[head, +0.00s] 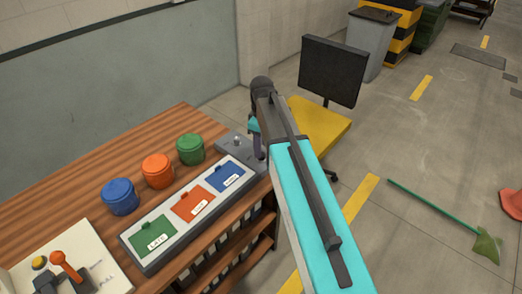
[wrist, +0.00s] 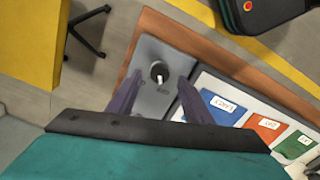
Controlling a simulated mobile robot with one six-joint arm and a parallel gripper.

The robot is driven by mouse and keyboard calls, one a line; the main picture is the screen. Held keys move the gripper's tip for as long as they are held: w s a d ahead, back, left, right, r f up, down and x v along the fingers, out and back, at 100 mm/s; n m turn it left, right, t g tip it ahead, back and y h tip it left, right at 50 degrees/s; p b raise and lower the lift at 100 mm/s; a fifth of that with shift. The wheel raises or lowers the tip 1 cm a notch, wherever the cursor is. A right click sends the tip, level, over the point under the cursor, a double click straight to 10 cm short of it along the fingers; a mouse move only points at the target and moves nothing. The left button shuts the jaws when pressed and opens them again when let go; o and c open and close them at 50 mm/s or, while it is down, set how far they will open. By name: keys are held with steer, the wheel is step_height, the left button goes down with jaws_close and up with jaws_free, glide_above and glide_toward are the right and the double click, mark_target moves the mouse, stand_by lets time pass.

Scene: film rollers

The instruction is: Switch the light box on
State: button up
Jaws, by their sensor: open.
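The light box (head: 152,263) is a long pale panel in a dark frame on the wooden bench, bearing green, orange and blue cards; its frame and cards also show in the wrist view (wrist: 203,82). I cannot tell whether it is lit. A grey plate (wrist: 150,52) at its end carries a round black switch (wrist: 157,69) with a white lever or mark. In the head view the plate (head: 226,139) is partly behind my arm. My gripper (wrist: 159,80) is open and empty, its purple fingers on either side of the switch in the picture. The gap to the switch is unclear.
Blue (head: 120,197), orange (head: 158,171) and green (head: 190,149) round canisters stand behind the light box. A board with an orange-knobbed lever (head: 65,265) is at the bench's near left. A yellow chair (head: 318,127) with a dark back stands beyond my arm.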

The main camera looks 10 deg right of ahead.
steer(key=shift+f, duration=1.6)
steer(key=shift+c, duration=0.3)
steer(key=c, duration=1)
